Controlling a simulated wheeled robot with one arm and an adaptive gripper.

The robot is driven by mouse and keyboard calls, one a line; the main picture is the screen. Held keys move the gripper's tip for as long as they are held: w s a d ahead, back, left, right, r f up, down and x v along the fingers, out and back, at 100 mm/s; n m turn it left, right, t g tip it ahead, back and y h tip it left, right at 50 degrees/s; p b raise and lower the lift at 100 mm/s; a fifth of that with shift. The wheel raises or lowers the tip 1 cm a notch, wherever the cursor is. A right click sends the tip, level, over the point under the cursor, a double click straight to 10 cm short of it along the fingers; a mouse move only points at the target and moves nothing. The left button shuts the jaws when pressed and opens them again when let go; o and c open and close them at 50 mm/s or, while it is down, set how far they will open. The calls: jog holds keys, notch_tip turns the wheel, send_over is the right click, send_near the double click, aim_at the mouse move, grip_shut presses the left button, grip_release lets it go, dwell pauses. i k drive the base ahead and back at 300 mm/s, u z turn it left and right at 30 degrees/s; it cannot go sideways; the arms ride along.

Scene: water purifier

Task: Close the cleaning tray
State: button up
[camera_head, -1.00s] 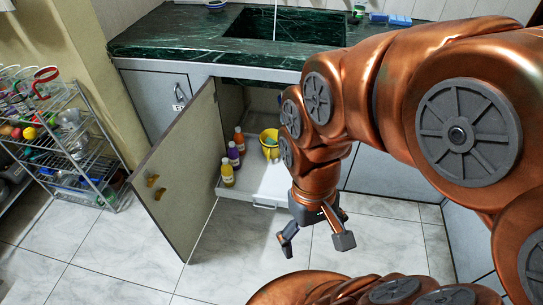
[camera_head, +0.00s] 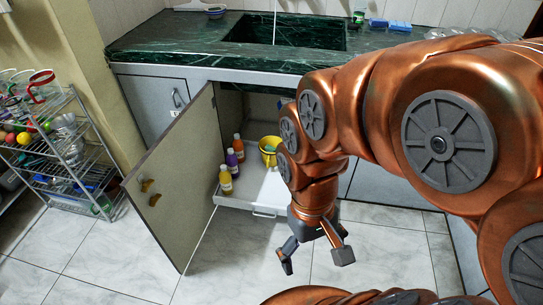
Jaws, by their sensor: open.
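The white cleaning tray (camera_head: 243,202) is pulled out of the cabinet under the sink, with a handle (camera_head: 264,214) on its front edge. On it stand several bottles, yellow (camera_head: 225,180), purple (camera_head: 232,163) and orange (camera_head: 238,147), and a yellow bucket (camera_head: 268,152). My gripper (camera_head: 315,262) is open and empty, pointing down over the floor, in front of and to the right of the tray handle and apart from it. My arm hides the right part of the tray.
The cabinet door (camera_head: 172,190) stands wide open left of the tray. A wire rack (camera_head: 68,165) with dishes and fruit stands at the far left. The green counter (camera_head: 170,38) with a sink is above. The tiled floor (camera_head: 235,255) in front of the tray is clear.

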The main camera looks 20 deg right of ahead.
aim_at(257, 188)
jog(key=k, duration=0.5)
jog(key=u, duration=1.7)
jog(key=i, duration=1.1)
jog(key=z, duration=2.05)
